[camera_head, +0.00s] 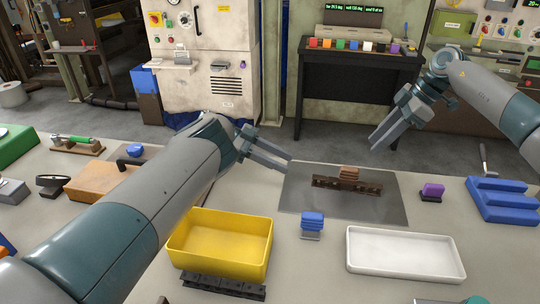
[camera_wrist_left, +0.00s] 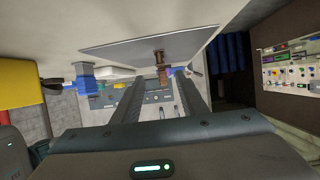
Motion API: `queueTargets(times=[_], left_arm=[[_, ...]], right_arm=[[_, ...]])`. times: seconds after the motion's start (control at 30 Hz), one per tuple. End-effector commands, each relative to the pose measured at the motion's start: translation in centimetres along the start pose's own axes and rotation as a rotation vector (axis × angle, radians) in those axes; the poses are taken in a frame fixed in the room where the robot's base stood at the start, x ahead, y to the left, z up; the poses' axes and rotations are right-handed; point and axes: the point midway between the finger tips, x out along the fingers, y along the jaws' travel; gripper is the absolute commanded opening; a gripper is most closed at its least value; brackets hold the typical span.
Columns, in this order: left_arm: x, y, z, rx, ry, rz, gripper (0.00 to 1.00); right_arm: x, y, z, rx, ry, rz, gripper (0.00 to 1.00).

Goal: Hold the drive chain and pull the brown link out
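The drive chain (camera_head: 330,184) is a dark brown strip of links lying on a grey mat (camera_head: 300,200). The ribbed brown link (camera_head: 349,172) stands up from its middle; its lower end is hidden in or behind the chain. In the left wrist view the brown link (camera_wrist_left: 161,72) shows beyond the fingers, between them. My left gripper (camera_head: 287,164) is open and empty at the mat's left edge, apart from the chain. My right gripper (camera_head: 374,146) looks open and empty, raised behind the mat, up and right of the chain.
A yellow bin (camera_head: 220,262) stands front left, with a dark strip (camera_head: 222,286) before it. A blue block on a grey base (camera_head: 312,222) and a white tray (camera_head: 402,265) lie in front of the mat. A purple block (camera_head: 432,190) and blue steps (camera_head: 500,205) stand right.

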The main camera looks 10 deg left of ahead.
Motion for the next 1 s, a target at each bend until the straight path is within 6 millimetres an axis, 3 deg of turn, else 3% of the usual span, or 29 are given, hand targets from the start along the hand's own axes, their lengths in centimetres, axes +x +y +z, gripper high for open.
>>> queueTargets(times=[0.6,0.8,1.0], left_arm=[[10.1,0.1,0.0,0.001,0.001,0.002,0.39],[11.9,0.0,0.0,0.001,0.000,0.001,0.39],[12.4,0.0,-0.1,0.000,0.000,0.001,0.39]], right_arm=[[0.0,0.0,0.0,0.000,0.000,0.000,0.31],[0.0,0.0,0.0,0.000,0.000,0.000,0.31],[0.0,0.0,0.0,0.000,0.000,0.000,0.31]])
